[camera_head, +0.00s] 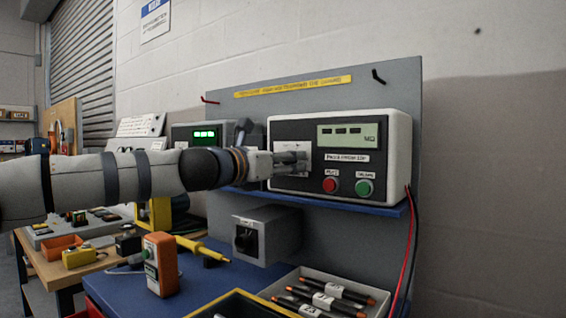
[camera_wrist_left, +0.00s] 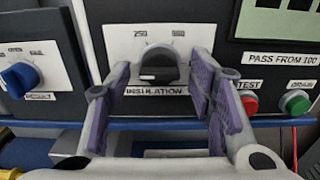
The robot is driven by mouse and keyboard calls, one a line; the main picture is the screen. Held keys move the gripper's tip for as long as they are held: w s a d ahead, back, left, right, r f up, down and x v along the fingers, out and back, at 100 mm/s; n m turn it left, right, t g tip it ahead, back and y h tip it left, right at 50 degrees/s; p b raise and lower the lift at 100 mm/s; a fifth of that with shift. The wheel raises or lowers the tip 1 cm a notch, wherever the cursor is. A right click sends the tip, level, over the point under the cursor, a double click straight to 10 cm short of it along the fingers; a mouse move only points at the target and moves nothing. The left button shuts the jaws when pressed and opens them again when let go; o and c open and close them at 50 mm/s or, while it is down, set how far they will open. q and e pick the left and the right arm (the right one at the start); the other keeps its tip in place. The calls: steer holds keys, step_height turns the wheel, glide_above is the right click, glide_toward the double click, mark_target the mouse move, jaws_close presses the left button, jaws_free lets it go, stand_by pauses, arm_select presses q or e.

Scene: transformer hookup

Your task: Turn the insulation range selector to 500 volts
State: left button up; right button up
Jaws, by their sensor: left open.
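The insulation range selector is a dark knob (camera_wrist_left: 158,62) on a white plate marked "INSULATION", with 250 printed above it and a second, blurred number at its upper right. A small white mark shows low on the knob's front. The knob belongs to the white-edged tester (camera_head: 394,150) on the blue shelf; in the head view my gripper hides the knob. My left gripper (camera_head: 292,161) is in front of the plate. In the left wrist view its purple-padded fingers (camera_wrist_left: 160,88) are open, one on each side of the knob, with gaps visible. My right gripper is not in view.
A red TEST button (camera_head: 331,185) and a green button (camera_head: 364,187) are right of the selector. A second instrument with a blue knob (camera_wrist_left: 20,78) stands at left. Below are a grey box (camera_head: 268,234), an orange handheld device (camera_head: 161,264) and a tray of probes (camera_head: 374,291).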

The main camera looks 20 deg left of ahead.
arm_select(q)
steer(key=c, duration=1.2)
steer(key=shift+o, duration=0.2)
steer(key=shift+a+r+m+p, duration=0.15)
steer(key=shift+m+p, duration=0.25)
steer(key=shift+m, duration=5.5)
steer(key=shift+a+r+m+p, duration=0.15)
steer(key=shift+m+p, duration=0.25)
steer(key=shift+m, duration=5.5)
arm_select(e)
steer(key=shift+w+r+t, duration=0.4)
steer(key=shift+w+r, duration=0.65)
arm_select(q)
steer(key=shift+d, duration=0.1)
